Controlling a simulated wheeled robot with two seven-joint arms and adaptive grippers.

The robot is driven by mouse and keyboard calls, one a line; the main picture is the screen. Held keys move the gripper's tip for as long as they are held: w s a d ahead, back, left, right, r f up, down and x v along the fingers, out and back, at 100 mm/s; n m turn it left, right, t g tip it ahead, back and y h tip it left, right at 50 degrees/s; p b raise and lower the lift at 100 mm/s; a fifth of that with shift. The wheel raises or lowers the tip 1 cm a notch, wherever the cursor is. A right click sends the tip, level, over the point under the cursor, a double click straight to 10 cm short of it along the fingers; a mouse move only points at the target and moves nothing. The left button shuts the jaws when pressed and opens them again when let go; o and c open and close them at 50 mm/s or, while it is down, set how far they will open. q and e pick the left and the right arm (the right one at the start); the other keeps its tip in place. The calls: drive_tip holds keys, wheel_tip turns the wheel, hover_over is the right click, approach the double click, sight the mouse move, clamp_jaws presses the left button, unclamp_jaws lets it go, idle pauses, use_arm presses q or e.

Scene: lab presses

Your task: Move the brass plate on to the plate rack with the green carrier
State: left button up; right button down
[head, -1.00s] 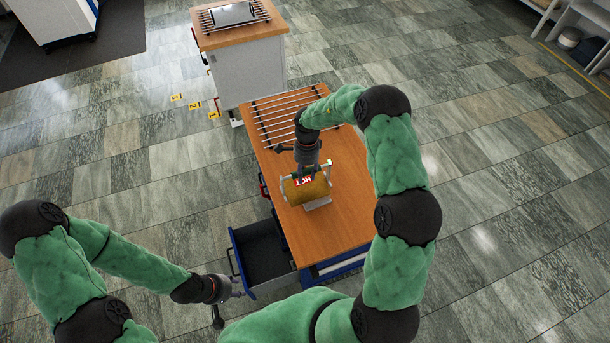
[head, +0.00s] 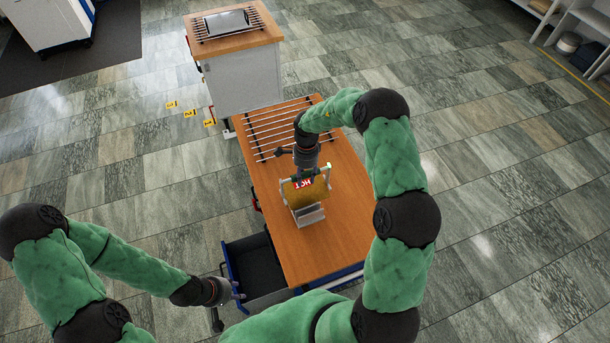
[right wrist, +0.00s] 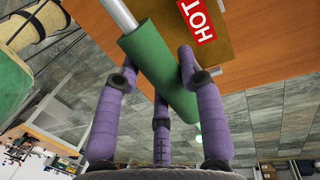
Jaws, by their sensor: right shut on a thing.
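The brass plate (head: 308,197), with a red HOT label, is over the middle of the near wooden table in the head view. Part of it shows in the right wrist view (right wrist: 222,50). The carrier's green handle (right wrist: 152,65) lies between the purple fingers of my right gripper (right wrist: 160,80), which is shut on it. The plate is at the carrier, just below that gripper. I cannot tell whether it touches the stand under it. The barred plate rack (head: 275,132) at the table's far end is empty. My left gripper (head: 238,291) is beside the open drawer; its fingers are unclear.
A small metal stand (head: 309,214) is under the plate. The open drawer (head: 258,268) juts from the left of the near table (head: 335,235). A farther cabinet (head: 243,85) carries another rack with a grey plate (head: 226,22). The table's right side is clear.

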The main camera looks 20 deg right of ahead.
sight(304, 193)
drive_tip(key=shift+w+r, duration=0.1)
drive_tip(key=shift+r, duration=0.15)
drive_tip(key=shift+f, duration=0.7)
drive_tip(key=shift+f+b, duration=1.05)
drive_tip(key=shift+f, duration=1.85)
drive_tip(key=shift+p, duration=0.35)
drive_tip(key=shift+f, duration=0.45)
drive_tip(key=shift+f, duration=0.1)
